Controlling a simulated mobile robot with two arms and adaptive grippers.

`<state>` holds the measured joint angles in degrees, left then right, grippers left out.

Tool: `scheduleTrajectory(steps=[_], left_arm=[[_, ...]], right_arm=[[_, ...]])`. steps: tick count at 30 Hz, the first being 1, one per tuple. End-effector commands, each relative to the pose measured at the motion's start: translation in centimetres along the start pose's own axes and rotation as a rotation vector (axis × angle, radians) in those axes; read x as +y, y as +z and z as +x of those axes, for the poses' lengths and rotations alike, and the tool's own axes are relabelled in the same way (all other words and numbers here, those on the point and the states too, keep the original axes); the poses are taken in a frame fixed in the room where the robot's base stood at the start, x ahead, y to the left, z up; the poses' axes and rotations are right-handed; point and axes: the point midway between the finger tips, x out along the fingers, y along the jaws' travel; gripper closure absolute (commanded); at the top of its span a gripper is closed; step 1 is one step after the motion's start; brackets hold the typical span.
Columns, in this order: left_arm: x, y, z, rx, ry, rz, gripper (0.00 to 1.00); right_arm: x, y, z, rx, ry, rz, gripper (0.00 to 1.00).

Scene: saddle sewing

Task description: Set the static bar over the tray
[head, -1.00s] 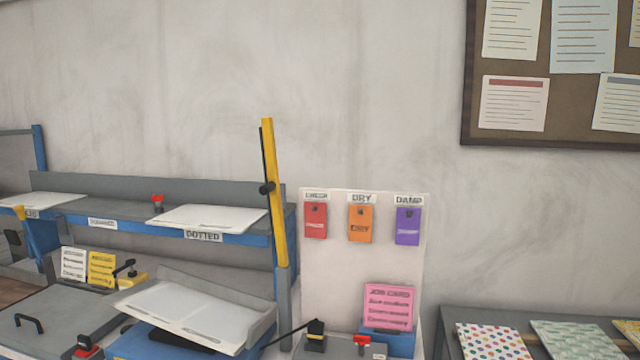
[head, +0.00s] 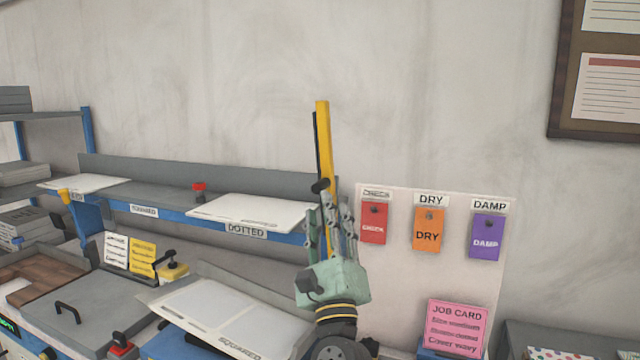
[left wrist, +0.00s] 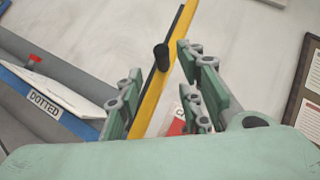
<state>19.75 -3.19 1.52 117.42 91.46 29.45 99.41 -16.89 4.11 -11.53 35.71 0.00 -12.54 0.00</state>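The static bar is a yellow upright bar (head: 324,135) with a black strip and a black knob (head: 320,186). It also shows in the left wrist view (left wrist: 181,47), standing swung up. My left gripper (head: 331,215) is in front of its lower part, hiding it in the head view. In the left wrist view my left gripper (left wrist: 158,88) is open, with the bar and knob seen between its spread fingers; I see no contact. The tray (head: 225,318), grey with pale sheets marked SQUARED, lies below and left of the gripper. My right gripper is not in view.
A shelf behind carries a white stack labelled DOTTED (head: 250,212) and a red knob (head: 199,190). A white board with red, orange and purple tags (head: 428,230) stands close right of my gripper. A pink job card (head: 458,326) is below it.

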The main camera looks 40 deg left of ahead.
Motion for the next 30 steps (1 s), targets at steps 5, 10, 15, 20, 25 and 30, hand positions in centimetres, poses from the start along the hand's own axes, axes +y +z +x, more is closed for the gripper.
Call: scheduleTrajectory(steps=[5, 10, 15, 20, 25, 30], left_arm=[[-0.3, 0.4, 2.9, -0.003, -0.001, 0.002, 0.66], [-0.3, 0.3, 5.5, -0.003, -0.002, 0.005, 0.66], [-0.2, 0.2, 7.1, -0.001, -0.003, 0.006, 0.66], [-0.1, 0.1, 7.4, -0.001, -0.003, 0.004, 0.66], [-0.1, 0.1, 7.4, -0.001, -0.003, 0.005, 0.66], [-0.1, 0.1, 7.3, -0.001, -0.003, 0.005, 0.81]], right_arm=[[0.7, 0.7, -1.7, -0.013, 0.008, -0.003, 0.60], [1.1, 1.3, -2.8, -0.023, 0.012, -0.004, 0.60], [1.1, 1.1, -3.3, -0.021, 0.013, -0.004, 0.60], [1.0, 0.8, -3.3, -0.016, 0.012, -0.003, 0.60], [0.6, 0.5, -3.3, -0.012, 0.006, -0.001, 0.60], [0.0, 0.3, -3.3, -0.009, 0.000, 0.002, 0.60]])
